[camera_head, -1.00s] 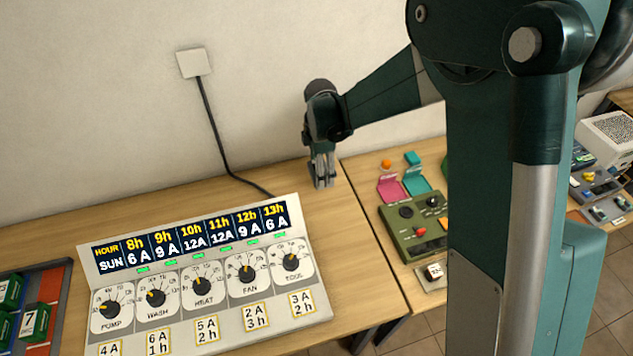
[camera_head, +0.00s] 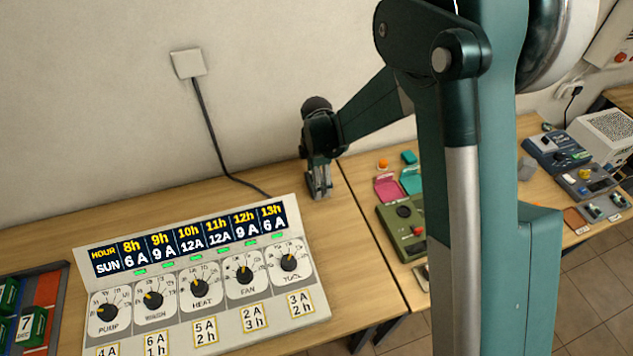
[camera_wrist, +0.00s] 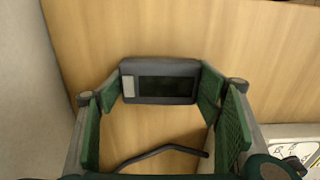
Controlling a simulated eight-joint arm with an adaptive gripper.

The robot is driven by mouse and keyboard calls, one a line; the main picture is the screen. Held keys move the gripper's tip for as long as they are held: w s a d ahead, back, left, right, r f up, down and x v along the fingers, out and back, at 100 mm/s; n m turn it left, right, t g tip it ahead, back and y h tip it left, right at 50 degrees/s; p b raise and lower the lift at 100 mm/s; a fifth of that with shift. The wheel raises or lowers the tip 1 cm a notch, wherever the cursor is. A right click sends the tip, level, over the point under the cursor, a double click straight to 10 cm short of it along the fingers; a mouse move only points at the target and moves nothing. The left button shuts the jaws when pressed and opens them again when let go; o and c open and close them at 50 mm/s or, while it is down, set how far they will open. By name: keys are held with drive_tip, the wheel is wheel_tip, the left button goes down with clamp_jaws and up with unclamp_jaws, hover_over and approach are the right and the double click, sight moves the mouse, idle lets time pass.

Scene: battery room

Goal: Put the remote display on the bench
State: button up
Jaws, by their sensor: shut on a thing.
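The remote display (camera_wrist: 161,82) is a small dark grey box with a black screen and a pale patch at its left end. In the wrist view it sits between the green pads of my gripper (camera_wrist: 158,88), which is shut on it at its two ends. In the head view my gripper (camera_head: 319,192) points down at the back right corner of the wooden bench (camera_head: 345,255), near the wall. The display is too small to make out there. Wood lies beneath it in the wrist view; whether it touches the wood I cannot tell.
A white panel with dials and an hour board (camera_head: 190,240) stands on the bench, left of my gripper. A black cable (camera_head: 212,130) runs from a wall plate down behind it. A green control box (camera_head: 405,232) is on another bench to the right, across a gap.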

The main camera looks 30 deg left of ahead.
drive_tip(key=shift+f, duration=0.25)
drive_tip(key=shift+f, duration=0.15)
drive_tip(key=o, duration=0.9)
drive_tip(key=shift+r, duration=6.15)
